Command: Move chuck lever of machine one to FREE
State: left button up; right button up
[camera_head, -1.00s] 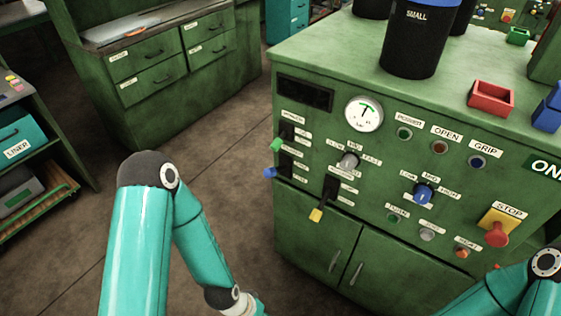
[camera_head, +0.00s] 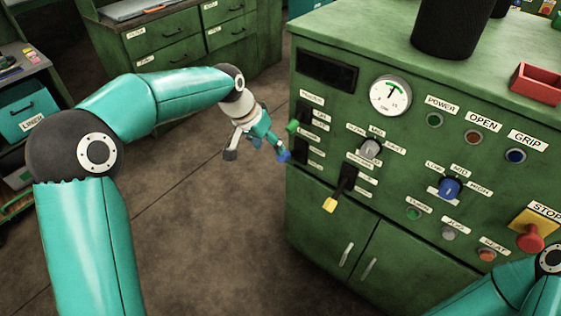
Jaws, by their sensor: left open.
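The green machine's front panel (camera_head: 330,125) carries several levers with small labels too blurred to read. At its left edge are a green-tipped lever (camera_head: 293,126) and a blue-tipped lever (camera_head: 284,156). A black lever with a yellow tip (camera_head: 329,205) points downward to the lower left. I cannot tell by label which is the chuck lever. My left gripper (camera_head: 246,147) is open and empty, just left of the blue-tipped lever; whether it touches it is unclear. My right arm enters at bottom right, and its gripper is out of view.
The panel also has a gauge (camera_head: 390,95), a grey selector (camera_head: 370,148), a blue selector (camera_head: 450,188) and a red stop button (camera_head: 530,238). A black bin (camera_head: 445,30) and a red tray (camera_head: 537,83) stand on top. The floor left of the machine is clear.

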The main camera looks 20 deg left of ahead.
pick_arm(q)
send_near(282, 157)
jog(key=x, duration=1)
jog(key=shift+w+a+f, duration=0.1)
jog(key=shift+w+f, duration=0.2)
jog(key=shift+f, duration=0.05)
jog(key=shift+c, duration=0.2)
grip_shut()
jog(key=shift+a, duration=0.1)
